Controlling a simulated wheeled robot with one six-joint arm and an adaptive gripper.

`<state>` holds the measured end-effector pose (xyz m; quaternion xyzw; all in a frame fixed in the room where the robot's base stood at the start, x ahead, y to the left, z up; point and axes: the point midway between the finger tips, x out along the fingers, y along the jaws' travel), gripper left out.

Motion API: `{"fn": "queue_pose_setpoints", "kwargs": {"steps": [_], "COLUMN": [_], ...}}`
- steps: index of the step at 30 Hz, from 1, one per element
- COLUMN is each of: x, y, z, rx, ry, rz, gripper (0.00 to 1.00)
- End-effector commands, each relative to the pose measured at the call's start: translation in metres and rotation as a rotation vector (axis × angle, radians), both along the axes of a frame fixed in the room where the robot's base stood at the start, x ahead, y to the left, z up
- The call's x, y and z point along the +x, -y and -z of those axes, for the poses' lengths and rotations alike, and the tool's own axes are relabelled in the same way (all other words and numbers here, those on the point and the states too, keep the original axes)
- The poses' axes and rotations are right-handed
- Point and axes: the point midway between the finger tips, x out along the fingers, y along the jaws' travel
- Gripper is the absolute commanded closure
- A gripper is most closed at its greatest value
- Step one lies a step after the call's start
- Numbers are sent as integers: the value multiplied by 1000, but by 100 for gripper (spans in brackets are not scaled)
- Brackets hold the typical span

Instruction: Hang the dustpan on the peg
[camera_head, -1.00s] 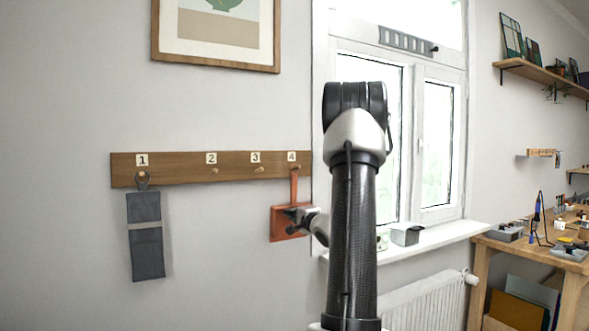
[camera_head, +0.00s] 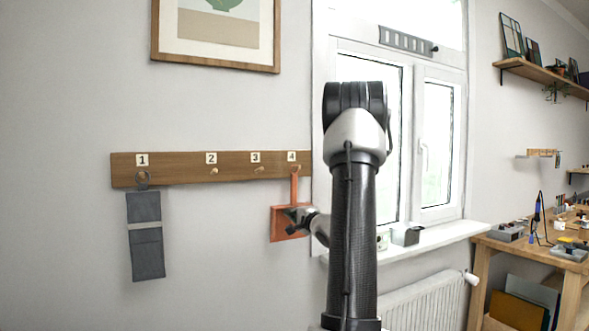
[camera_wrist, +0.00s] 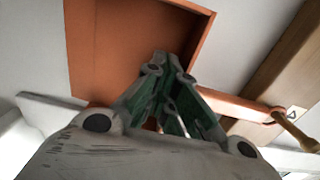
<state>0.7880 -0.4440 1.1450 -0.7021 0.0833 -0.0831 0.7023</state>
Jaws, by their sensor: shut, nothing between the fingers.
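The orange dustpan (camera_head: 278,222) hangs upright against the wall below peg 4 (camera_head: 297,168), with its handle (camera_head: 294,187) pointing up. In the wrist view, the dustpan's pan (camera_wrist: 120,45) lies behind my fingers, and its handle end meets the wooden peg (camera_wrist: 295,131).
The wooden rail (camera_head: 185,167) bears numbered pegs. A grey fabric hanger (camera_head: 145,235) hangs from peg 1; pegs 2 and 3 are bare. A window sill (camera_head: 440,237) and a radiator (camera_head: 430,302) are to the right, with a cluttered workbench (camera_head: 485,241) beyond.

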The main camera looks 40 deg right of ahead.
Motion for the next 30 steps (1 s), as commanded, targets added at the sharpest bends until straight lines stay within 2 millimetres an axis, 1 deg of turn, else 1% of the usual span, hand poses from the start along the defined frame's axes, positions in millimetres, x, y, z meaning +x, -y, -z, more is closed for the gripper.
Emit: {"fn": "queue_pose_setpoints", "kwargs": {"steps": [30], "x": [-15], "y": [-4], "z": [-1], "rx": [-1], "ry": [1], "rz": [0], "gripper": [100]}}
